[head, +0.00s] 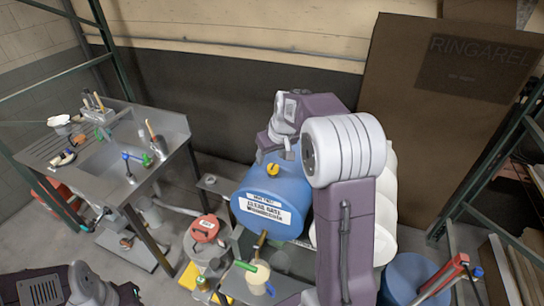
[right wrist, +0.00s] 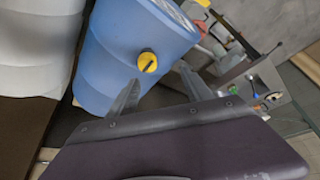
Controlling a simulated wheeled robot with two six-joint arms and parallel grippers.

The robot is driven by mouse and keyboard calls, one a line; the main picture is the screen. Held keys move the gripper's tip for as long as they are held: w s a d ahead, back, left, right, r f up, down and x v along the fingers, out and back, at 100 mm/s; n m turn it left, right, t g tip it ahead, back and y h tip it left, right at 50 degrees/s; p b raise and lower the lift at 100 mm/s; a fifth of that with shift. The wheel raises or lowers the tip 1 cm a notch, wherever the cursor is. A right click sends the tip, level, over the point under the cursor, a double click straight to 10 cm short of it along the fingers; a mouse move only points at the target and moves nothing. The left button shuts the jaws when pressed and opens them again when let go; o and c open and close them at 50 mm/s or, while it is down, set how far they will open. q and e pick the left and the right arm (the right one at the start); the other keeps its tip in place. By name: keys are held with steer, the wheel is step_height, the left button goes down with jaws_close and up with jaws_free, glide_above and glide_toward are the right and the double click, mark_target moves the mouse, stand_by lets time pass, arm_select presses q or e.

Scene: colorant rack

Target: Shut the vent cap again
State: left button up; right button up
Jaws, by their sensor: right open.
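My right gripper (head: 282,149) is just above and behind the cap in the head view. In the right wrist view its two fingers (right wrist: 158,82) are apart with nothing between them. The cap is beyond the fingertips, and I see no contact. Whether the cap is loose or tight cannot be told.
A white drum (head: 387,205) lies right of the blue one, partly hidden by my right arm. A red-lidded container (head: 204,229) and a beige-filled cup (head: 257,278) stand in front. A metal sink bench (head: 165,130) is at left. A large brown board (head: 400,130) leans behind.

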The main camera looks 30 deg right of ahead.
steer(key=d+p, duration=0.1)
steer(key=d, duration=0.2)
steer(key=p, duration=0.2)
glide_above(273, 167)
steer(key=s, duration=0.2)
steer(key=f, duration=0.3)
steer(key=shift+s+d+f+m, duration=0.1)
steer(key=shift+s+f+m, duration=0.1)
steer(key=shift+f+m, duration=0.2)
steer(key=p+x, duration=0.1)
steer(key=x, duration=0.3)
steer(key=shift+w, duration=0.25)
steer(key=shift+w+a+f, duration=0.15)
steer(key=shift+a+f, duration=0.05)
steer(key=shift+f, duration=0.05)
steer(key=shift+s+d, duration=0.15)
steer(key=shift+s, duration=0.05)
steer(key=shift+c, duration=1.3)
steer(key=shift+r, duration=0.1)
steer(key=c, duration=0.5)
jaws_close()
arm_select(q)
steer(key=r, duration=0.5)
steer(key=shift+w+a, duration=0.1)
steer(key=shift+a, duration=0.25)
